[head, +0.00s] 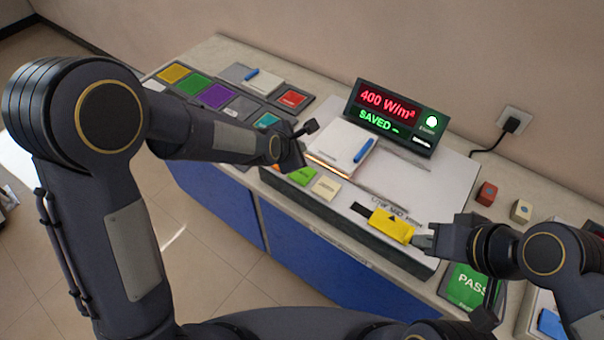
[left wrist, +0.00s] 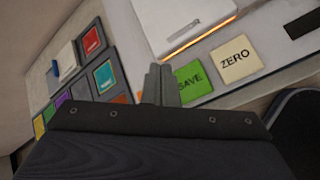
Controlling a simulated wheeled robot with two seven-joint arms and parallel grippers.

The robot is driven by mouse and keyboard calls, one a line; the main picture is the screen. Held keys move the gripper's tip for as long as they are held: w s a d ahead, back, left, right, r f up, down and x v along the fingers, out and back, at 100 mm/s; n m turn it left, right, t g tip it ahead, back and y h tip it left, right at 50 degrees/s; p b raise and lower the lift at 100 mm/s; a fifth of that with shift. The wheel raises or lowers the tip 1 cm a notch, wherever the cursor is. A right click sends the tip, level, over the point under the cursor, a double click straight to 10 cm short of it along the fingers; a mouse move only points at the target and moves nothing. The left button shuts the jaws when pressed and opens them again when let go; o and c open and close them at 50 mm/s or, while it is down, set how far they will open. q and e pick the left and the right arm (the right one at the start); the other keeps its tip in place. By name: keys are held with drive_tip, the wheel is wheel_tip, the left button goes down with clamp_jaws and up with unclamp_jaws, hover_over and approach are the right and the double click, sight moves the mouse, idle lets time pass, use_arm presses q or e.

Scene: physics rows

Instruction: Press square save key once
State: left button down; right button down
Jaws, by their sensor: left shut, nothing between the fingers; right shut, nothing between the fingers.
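The square green save key (head: 302,176) sits on the front left of the white panel, left of the cream ZERO key (head: 326,187). In the left wrist view the SAVE key (left wrist: 190,84) is partly covered by my left fingers. My left gripper (head: 299,163) is shut and empty, just behind the save key in the head view; I cannot tell whether it touches. Its shut fingers show in the left wrist view (left wrist: 161,85). The display (head: 395,115) reads "400 W/m²" and "SAVED". My right gripper (head: 424,241) is shut and empty beside the yellow slider block (head: 391,226).
A white pad (head: 340,146) with a blue pen (head: 363,151) lies behind the keys. Coloured tiles (head: 214,95) lie at the left. A red block (head: 486,194) and a cream block (head: 521,210) stand at the right. A green PASS card (head: 466,287) is at the front right.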

use_arm(q)
drive_tip(key=b, duration=0.5)
hover_over(300, 176)
wheel_tip(300, 176, down, 6)
drive_tip(key=shift+f, duration=0.25)
drive_tip(key=shift+f+b, duration=0.45)
drive_tip(key=shift+f, duration=0.15)
idle(1.0)
drive_tip(key=shift+f+b, duration=0.4)
drive_tip(key=shift+b, duration=0.1)
drive_tip(key=shift+f+b, duration=0.45)
drive_tip(key=shift+f, duration=0.05)
idle(0.4)
drive_tip(key=shift+r, duration=0.1)
drive_tip(key=shift+r+p, duration=0.7)
drive_tip(key=shift+r, duration=0.15)
